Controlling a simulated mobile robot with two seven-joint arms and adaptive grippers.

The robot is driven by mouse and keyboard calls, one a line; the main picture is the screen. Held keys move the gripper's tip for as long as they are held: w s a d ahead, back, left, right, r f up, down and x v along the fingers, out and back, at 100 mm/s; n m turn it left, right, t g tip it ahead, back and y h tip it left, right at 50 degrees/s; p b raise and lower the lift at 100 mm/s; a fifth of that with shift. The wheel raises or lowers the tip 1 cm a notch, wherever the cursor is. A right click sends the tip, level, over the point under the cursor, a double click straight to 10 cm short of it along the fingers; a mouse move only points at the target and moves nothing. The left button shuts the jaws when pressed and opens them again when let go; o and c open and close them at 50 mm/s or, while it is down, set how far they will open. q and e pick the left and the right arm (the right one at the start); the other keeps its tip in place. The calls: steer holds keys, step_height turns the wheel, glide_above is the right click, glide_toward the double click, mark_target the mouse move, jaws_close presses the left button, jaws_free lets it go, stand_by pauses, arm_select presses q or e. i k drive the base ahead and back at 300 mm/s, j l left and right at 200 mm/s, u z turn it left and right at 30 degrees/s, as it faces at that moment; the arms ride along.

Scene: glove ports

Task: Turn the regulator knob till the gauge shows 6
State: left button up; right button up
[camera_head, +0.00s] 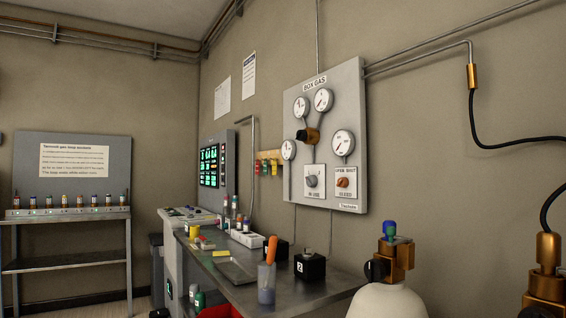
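A grey wall panel (350,120) headed "BOX GAS" hangs right of the middle in the head view. It carries several round white gauges, including an upper right gauge (323,100), an upper left gauge (301,107), a lower right gauge (342,144) and a lower left gauge (288,150). Their needle readings are too small to tell. A black and brass knob (307,135) sits among the gauges and looks like the regulator knob. Neither gripper is in view.
A dark bench (300,292) stands below the panel, with a cup (266,284) of tools and black boxes (310,265). A white cylinder (388,301) with a brass valve stands in front, right. A black hose (505,138) hangs at right. A shelf (65,264) stands at left.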

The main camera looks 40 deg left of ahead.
mark_target(302, 134)
steer(key=u, duration=1.25)
steer(key=i+j+z, duration=0.15)
steer(key=j+z, duration=0.3)
steer(key=i+j+z, duration=0.15)
steer(key=j+z, duration=0.55)
steer(key=z, duration=0.15)
steer(key=j+z, duration=0.4)
steer(key=i+j, duration=0.05)
steer(key=j, duration=0.05)
